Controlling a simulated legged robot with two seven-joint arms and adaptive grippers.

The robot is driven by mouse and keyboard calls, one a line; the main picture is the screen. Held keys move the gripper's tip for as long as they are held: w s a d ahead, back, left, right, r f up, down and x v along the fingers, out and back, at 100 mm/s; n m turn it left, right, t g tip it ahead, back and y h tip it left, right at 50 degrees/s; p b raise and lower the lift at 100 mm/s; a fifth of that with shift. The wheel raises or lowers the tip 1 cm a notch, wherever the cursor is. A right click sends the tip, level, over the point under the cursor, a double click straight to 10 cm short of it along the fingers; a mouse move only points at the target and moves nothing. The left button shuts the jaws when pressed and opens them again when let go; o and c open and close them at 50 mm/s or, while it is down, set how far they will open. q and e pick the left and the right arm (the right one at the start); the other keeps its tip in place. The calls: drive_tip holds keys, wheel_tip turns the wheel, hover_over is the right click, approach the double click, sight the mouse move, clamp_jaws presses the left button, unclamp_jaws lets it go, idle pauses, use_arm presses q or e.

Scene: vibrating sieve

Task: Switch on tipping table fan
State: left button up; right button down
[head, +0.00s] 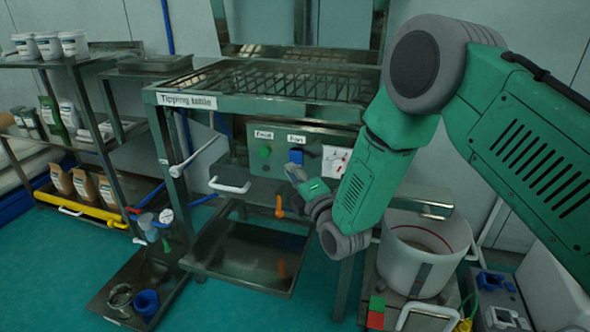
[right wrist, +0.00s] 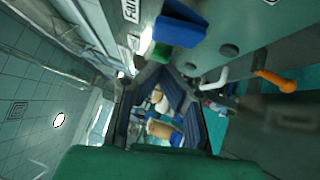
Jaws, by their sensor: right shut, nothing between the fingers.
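The tipping table (head: 187,101) is a steel frame with a grid top and a name sign, in the middle of the head view. A grey control panel on its front holds a green knob (head: 264,152) and a blue switch (head: 296,156) under labels. In the right wrist view the blue switch (right wrist: 182,28) is large at the top, near a label that reads "Fan" (right wrist: 130,9). My right gripper (head: 293,172) is shut and empty, just below the blue switch in the head view. Its fingers (right wrist: 162,76) point past the switch; contact cannot be told. My left gripper is not visible.
A white handle (head: 230,186) and an orange valve lever (head: 280,206) stick out below the panel. A steel tray (head: 250,255) sits lower down. A white bucket (head: 425,250) stands at right. Shelves with tubs (head: 48,45) are at left.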

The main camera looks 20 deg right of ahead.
sight(293, 157)
drive_tip(key=shift+w+d+r, duration=0.25)
drive_tip(key=shift+w+d, duration=0.55)
drive_tip(key=shift+w, duration=0.25)
drive_tip(key=r+p, duration=0.1)
drive_tip(key=m+g+p, duration=0.1)
drive_tip(key=p, duration=0.1)
drive_tip(key=shift+w+d+r, duration=0.15)
drive_tip(key=shift+w+r, duration=0.2)
drive_tip(key=shift+f+b, duration=0.35)
drive_tip(key=shift+f, duration=0.15)
